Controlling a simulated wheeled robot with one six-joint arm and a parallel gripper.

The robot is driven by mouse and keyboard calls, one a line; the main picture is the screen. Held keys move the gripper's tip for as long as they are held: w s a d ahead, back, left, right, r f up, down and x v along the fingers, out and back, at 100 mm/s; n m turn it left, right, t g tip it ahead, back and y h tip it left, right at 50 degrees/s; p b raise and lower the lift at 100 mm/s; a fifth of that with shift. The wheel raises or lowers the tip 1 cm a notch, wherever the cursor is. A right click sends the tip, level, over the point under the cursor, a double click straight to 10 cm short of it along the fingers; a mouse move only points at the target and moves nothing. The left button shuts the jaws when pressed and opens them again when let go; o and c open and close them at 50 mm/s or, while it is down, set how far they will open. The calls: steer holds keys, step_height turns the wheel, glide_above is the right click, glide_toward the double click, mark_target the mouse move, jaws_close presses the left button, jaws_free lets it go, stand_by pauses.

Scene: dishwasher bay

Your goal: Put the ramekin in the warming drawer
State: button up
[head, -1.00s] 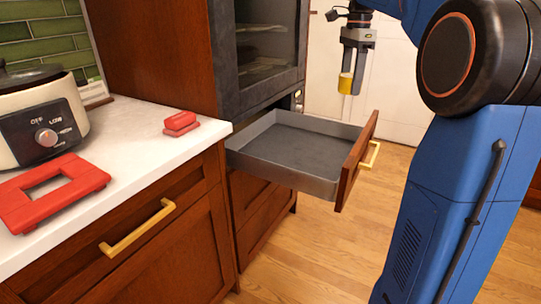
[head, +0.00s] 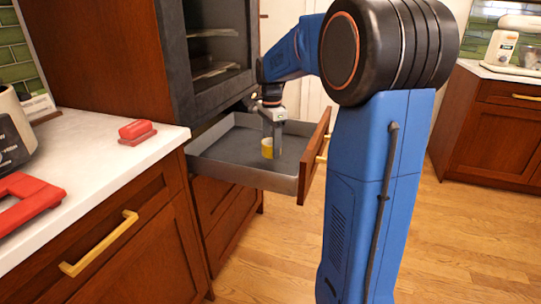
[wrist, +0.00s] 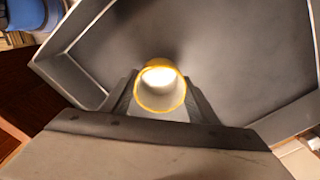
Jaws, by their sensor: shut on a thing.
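The yellow ramekin (head: 267,148) is between the fingers of my gripper (head: 269,146), which is shut on it. In the wrist view the ramekin (wrist: 160,89) shows its yellow rim and pale inside, with a dark finger on each side. The warming drawer (head: 222,168) is pulled out below the oven, with a grey tray inside and a wooden front. In the head view the ramekin appears over the drawer's inside. The wrist view shows the drawer floor (wrist: 215,50) around it. Whether the ramekin touches the floor I cannot tell.
The oven (head: 213,50) stands above the drawer. A white counter (head: 95,165) at left holds a red block (head: 137,131), a red frame-shaped object (head: 28,205) and part of a cooker (head: 12,140). The drawer front (head: 314,155) stands up at the right. The rest of the drawer looks empty.

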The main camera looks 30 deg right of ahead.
steer(key=shift+f, duration=1.85)
steer(key=o, duration=1.1)
steer(key=shift+f, duration=0.15)
steer(key=shift+o, duration=0.2)
step_height(320, 180, up, 12)
steer(key=f, duration=0.1)
steer(key=n, duration=0.4)
glide_toward(271, 155)
steer(key=s+a, duration=0.3)
steer(key=s+a+f+n+t, duration=0.1)
steer(key=s+a+f+n, duration=0.2)
steer(key=s, duration=0.5)
steer(key=s+a+f+n+t, duration=0.2)
steer(key=s+a+f+n, duration=0.2)
steer(key=s+n, duration=0.3)
steer(key=s+a+f+n+t, duration=0.1)
steer(key=s+a+f+n, duration=0.3)
steer(key=s, duration=0.5)
steer(key=shift+s+f+n+t, duration=0.35)
steer(key=shift+f+n+t, duration=0.05)
steer(key=shift+n, duration=0.3)
